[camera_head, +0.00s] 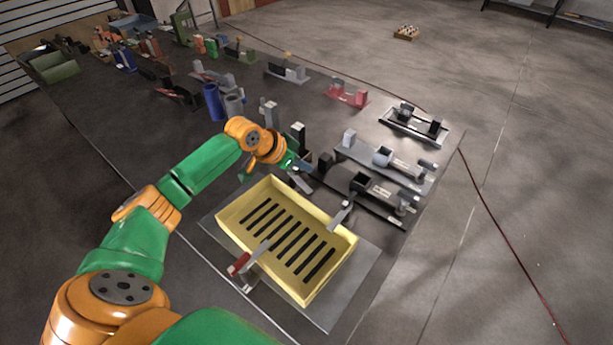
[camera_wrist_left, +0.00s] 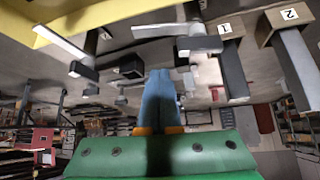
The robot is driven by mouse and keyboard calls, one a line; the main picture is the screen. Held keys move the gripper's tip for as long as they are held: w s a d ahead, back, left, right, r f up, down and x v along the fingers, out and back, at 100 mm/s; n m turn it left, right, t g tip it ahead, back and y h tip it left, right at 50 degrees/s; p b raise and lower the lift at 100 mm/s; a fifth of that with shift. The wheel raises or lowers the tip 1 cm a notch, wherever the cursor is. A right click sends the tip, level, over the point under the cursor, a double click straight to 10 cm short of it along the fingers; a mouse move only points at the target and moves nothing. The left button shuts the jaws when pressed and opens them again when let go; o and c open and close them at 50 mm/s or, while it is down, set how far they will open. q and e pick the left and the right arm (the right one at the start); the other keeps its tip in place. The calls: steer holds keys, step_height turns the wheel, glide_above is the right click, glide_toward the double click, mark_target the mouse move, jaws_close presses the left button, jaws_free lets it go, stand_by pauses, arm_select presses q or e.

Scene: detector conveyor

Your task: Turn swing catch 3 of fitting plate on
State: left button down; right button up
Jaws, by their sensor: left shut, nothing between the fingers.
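The fitting plate (camera_head: 357,286) is a grey sheet carrying a yellow tray (camera_head: 226,228) with several dark slots. Swing catches sit around the tray: one with a red end (camera_head: 239,263) at the near left, a grey one (camera_head: 341,215) at the right side, and one (camera_head: 301,181) at the far corner. No catch number is readable in the head view. My left gripper (camera_head: 294,162) is shut and empty, just beyond the far corner catch. In the left wrist view, its blue fingers (camera_wrist_left: 159,98) point toward a grey catch lever (camera_wrist_left: 165,30). Contact cannot be told. My right gripper is out of view.
Posts labelled 1 (camera_wrist_left: 228,30) and 2 (camera_wrist_left: 289,16) show in the wrist view.

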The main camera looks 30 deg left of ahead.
arm_select(q)
steer(key=x, duration=0.6)
steer(key=shift+w+d+f+b, duration=0.1)
steer(key=shift+b, duration=0.2)
steer(key=s+p, duration=0.1)
steer(key=p, duration=0.1)
steer(key=s+a+p, duration=0.1)
steer(key=s, duration=0.1)
steer(key=shift+a+p, duration=0.2)
steer(key=shift+p, duration=0.2)
steer(key=shift+s+a+f, duration=0.1)
steer(key=shift+s, duration=0.15)
steer(key=shift+f, duration=0.1)
steer(key=shift+w+f, duration=0.1)
steer(key=shift+w, duration=0.1)
